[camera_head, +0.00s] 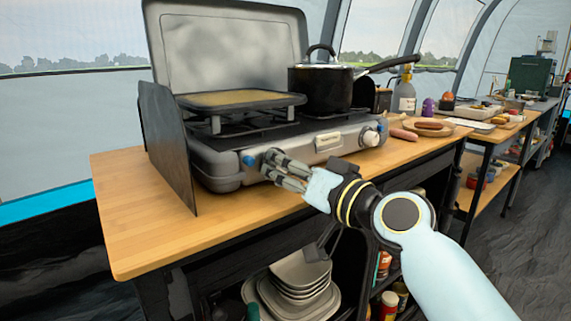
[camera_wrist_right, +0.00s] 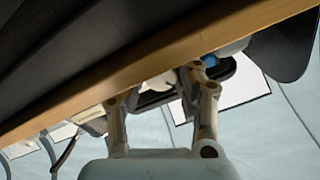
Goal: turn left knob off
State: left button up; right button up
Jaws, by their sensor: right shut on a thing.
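The grey camping stove (camera_head: 225,170) stands on the wooden counter with its lid raised. The left knob (camera_head: 249,160) is at the left of the stove's front, with a blue part showing beside my fingertips. My right gripper (camera_head: 267,163) reaches in from the right and is shut on this knob; its fingers hide most of the knob. The wrist view shows the fingers (camera_wrist_right: 160,80) apart, at the stove front, with a blue patch beside one fingertip. The knob's exact angle cannot be told. The right knob (camera_head: 372,137) is white and clear of my arm. My left gripper is out of view.
A griddle plate (camera_head: 240,98) lies on the left burner and a black pot (camera_head: 322,90) stands on the right. A pan handle (camera_head: 392,63) sticks out to the right. The wooden counter (camera_head: 140,215) is bare at front left. Plates (camera_head: 295,285) are stacked below.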

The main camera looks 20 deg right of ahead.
jog(key=m+p, duration=0.1)
jog(key=m, duration=0.5)
jog(key=shift+p, duration=0.3)
grip_shut()
jog(key=shift+m, duration=0.3)
jog(key=o, duration=0.9)
grip_release()
jog(key=shift+c, duration=0.2)
jog(key=shift+r, duration=0.15)
notch_tip(320, 180, up, 10)
jog(key=shift+f, duration=0.2)
